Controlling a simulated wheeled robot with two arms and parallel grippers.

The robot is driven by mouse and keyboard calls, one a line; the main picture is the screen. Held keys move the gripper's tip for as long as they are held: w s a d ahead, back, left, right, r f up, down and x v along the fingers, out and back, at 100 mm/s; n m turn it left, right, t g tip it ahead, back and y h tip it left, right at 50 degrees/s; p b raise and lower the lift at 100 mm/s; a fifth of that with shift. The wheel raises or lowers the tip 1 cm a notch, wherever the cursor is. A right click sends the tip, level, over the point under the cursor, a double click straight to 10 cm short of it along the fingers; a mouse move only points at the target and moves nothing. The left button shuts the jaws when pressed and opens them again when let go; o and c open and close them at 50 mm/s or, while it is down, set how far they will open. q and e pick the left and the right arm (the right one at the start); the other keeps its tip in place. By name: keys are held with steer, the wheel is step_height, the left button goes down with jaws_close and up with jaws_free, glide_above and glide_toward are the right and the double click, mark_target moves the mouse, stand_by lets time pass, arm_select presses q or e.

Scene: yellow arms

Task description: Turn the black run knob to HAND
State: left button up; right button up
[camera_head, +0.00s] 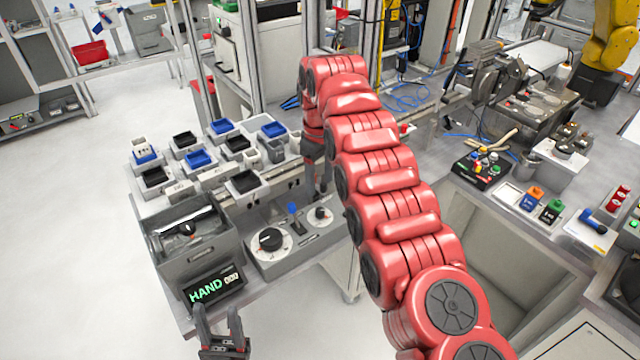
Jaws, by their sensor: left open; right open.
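A large black knob (270,239) sits on a round pale dial on the grey control panel (300,246). Its pointer direction and dial marks are too small to read. A smaller dark knob (320,213) and an upright blue lever (293,210) are on the same panel. A black display (212,288) in front of the grey bin reads HAND in green. My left gripper (220,316) is open and empty at the bottom edge, in front of the display and apart from the knobs. My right gripper (318,186) is partly hidden by its red arm, behind the panel, apart from the large knob.
A grey bin (203,262) holding dark parts stands left of the panel. Behind are small blue and black trays (197,159). My red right arm crosses the middle. A right-hand bench holds a black button box (482,170). Floor at left is clear.

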step_height(320, 180, up, 8)
steer(key=p, duration=0.6)
steer(key=shift+r+p, duration=0.15)
steer(key=shift+p, duration=0.2)
